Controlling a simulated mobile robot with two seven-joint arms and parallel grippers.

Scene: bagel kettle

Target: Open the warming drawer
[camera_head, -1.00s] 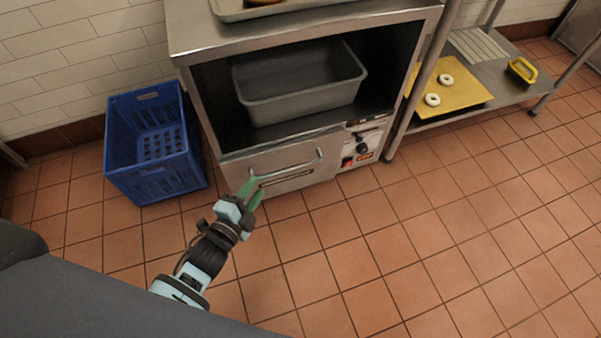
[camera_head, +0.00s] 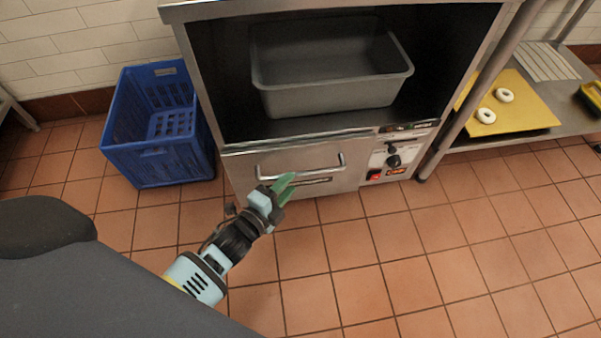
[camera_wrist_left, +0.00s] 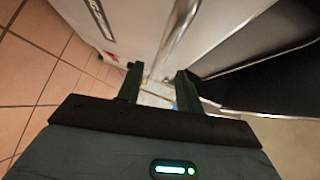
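The warming drawer (camera_head: 240,178) is a steel front low in the metal cabinet, and it looks closed. Its horizontal bar handle (camera_head: 325,167) runs across the front. My left gripper (camera_head: 290,184) has green fingers and is in front of the drawer, at or just below the handle's left-middle part. In the left wrist view the fingers (camera_wrist_left: 161,80) are apart, with a metal bar (camera_wrist_left: 177,38) extending beyond the gap between them. I cannot tell whether the fingers touch the handle or surround it. My right gripper is not in view.
A grey bin (camera_head: 335,97) sits in the open bay above the drawer. A control panel with a knob (camera_head: 393,161) is right of the drawer. A blue crate (camera_head: 150,165) stands at left. A shelf with bagels on a yellow board (camera_head: 535,112) is at right. The front floor is clear.

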